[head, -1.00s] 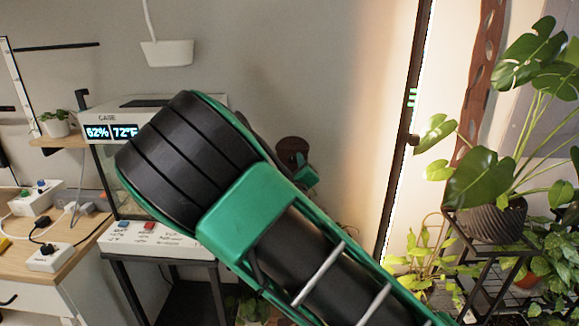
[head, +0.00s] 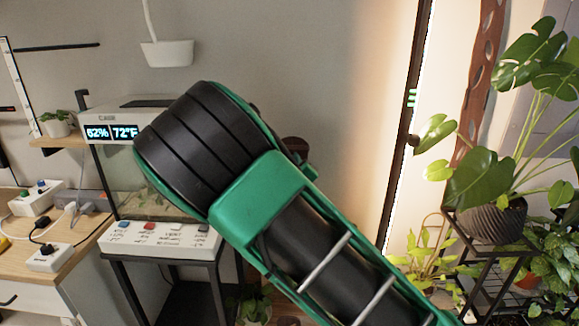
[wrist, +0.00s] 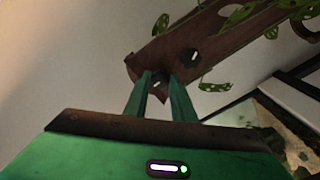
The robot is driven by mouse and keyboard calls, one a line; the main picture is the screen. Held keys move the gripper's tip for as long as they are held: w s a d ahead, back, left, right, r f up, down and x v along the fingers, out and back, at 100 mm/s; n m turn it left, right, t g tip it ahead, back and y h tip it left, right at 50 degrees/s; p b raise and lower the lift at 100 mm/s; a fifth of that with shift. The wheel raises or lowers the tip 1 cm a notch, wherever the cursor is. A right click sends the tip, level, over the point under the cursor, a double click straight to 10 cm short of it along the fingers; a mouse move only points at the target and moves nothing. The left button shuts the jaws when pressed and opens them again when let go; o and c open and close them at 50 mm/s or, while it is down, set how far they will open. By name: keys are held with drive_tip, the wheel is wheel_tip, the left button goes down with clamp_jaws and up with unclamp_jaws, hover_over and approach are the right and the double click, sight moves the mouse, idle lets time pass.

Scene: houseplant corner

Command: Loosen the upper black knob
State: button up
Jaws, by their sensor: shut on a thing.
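In the wrist view, my gripper (wrist: 158,80) has its two green fingers on either side of a small dark knob (wrist: 157,86) with a pale mark, and it is shut on that knob. The knob sits near the end of a brown plank (wrist: 215,38). A second dark knob (wrist: 190,57) with a pale mark is on the same plank, beside the fingers and apart from them. The frames do not show clearly which of the two is the upper one. In the head view my arm hides the gripper and both knobs.
Spotted leaves (wrist: 245,14) hang by the plank in the wrist view. In the head view, a glass case (head: 150,190) and a labelled button panel (head: 165,238) are at left. A leafy plant (head: 480,180) stands at right. A white hanging pot (head: 167,52) is above.

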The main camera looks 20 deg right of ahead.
drive_tip(key=shift+a+f, duration=0.1)
drive_tip(key=shift+a, duration=0.05)
drive_tip(key=o, duration=1.1)
drive_tip(key=shift+c, duration=0.2)
drive_tip(key=shift+s, duration=0.1)
drive_tip(key=v, duration=1)
drive_tip(key=shift+s, duration=0.2)
drive_tip(key=shift+a, duration=0.1)
